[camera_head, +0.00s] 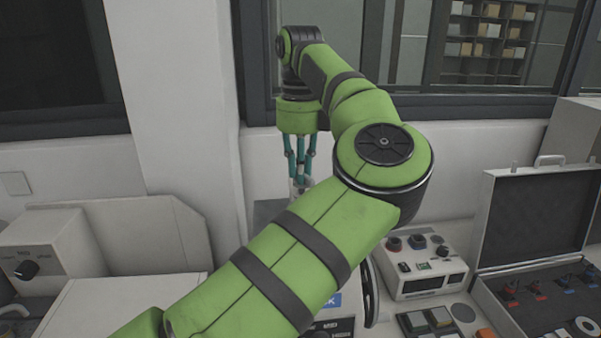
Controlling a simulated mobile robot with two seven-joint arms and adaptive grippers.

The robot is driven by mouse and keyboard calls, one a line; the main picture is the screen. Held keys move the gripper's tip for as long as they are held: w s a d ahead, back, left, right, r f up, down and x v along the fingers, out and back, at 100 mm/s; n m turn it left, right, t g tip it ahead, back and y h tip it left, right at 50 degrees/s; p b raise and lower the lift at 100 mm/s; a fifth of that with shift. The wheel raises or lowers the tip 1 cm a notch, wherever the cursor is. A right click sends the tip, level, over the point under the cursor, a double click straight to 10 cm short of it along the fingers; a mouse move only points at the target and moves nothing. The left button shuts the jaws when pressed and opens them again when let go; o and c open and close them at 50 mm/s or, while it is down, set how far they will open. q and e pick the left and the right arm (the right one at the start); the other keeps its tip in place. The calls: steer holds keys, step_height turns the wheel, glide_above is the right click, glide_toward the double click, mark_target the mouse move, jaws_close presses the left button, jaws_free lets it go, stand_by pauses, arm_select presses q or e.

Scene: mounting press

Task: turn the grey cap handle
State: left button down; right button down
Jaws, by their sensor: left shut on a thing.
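My left arm crosses the middle of the view and hides most of the mounting press. My left gripper (300,182), with teal fingers, points straight down behind my forearm. It is shut on the grey cap handle (299,187), of which only a small light-grey bit shows between the fingertips. A grey top part of the press (266,211) shows just left of and below the fingers. How far the handle is turned cannot be told. My right gripper is not in view.
A grey machine with a black knob (25,270) stands at the left. A white control box (424,266) stands right of my arm. An open case (534,215) holding small parts is at the far right. A wall and window are behind.

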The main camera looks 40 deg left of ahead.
arm_select(q)
steer(key=m+b, duration=0.2)
steer(key=m, duration=0.4)
steer(key=shift+a+f+m+b, duration=0.1)
steer(key=shift+f+m+b, duration=0.05)
steer(key=shift+m+b, duration=0.2)
steer(key=m+b, duration=0.1)
steer(key=m, duration=0.2)
steer(key=shift+w+m, duration=0.15)
steer(key=shift+m, duration=0.1)
steer(key=m+b, duration=0.1)
steer(key=m, duration=0.2)
steer(key=shift+m+b, duration=0.3)
steer(key=shift+m, duration=0.1)
steer(key=m+b, duration=0.1)
steer(key=m, duration=0.3)
steer(key=shift+w, duration=0.15)
steer(key=m+b, duration=0.1)
steer(key=m, duration=0.3)
steer(key=shift+m, duration=0.4)
steer(key=c, duration=1.1)
jaws_free()
steer(key=shift+c, duration=0.2)
steer(key=shift+w, duration=0.1)
